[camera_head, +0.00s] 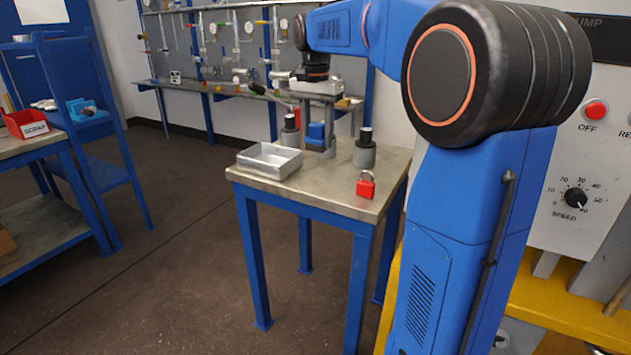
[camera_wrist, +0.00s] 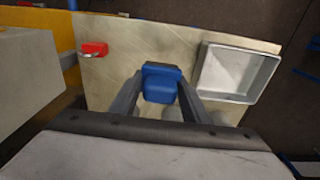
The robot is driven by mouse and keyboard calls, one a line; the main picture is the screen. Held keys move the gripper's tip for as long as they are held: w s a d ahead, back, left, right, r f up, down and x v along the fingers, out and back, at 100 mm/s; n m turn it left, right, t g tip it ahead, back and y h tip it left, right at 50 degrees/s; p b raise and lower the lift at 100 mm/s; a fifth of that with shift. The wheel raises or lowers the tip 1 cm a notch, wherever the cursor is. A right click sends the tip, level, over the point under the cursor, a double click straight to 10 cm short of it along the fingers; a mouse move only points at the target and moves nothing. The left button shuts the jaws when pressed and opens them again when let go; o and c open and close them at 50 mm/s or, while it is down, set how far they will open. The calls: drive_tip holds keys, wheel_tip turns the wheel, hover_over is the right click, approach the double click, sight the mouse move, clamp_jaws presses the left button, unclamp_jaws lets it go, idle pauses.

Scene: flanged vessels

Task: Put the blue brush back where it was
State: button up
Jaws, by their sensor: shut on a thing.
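The blue brush (camera_head: 316,131) shows as a blue block between the fingers of my gripper (camera_head: 318,145), over the small table. In the wrist view the blue brush (camera_wrist: 160,84) sits between both fingertips of my gripper (camera_wrist: 158,92), which is shut on it. The gripper points down at the back part of the table top (camera_head: 330,180). I cannot tell whether the brush touches the table or hangs just above it. Its lower side is hidden.
A metal tray (camera_head: 270,160) is left of the gripper. A red padlock (camera_head: 366,185) lies at the front right. A grey vessel with a black top (camera_head: 365,150) stands right of the gripper, another (camera_head: 291,135) behind left. The table's front middle is clear. A red scrap bin (camera_head: 26,124) is far left.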

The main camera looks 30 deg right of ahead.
drive_tip(key=shift+a+f, duration=0.2)
drive_tip(key=shift+a, duration=0.05)
drive_tip(key=shift+f, duration=4.65)
drive_tip(key=shift+f, duration=0.1)
drive_tip(key=o, duration=1.4)
drive_tip(key=r, duration=1.2)
drive_tip(key=shift+s+a+r, duration=0.15)
drive_tip(key=shift+s+a, duration=0.15)
drive_tip(key=shift+a, duration=0.05)
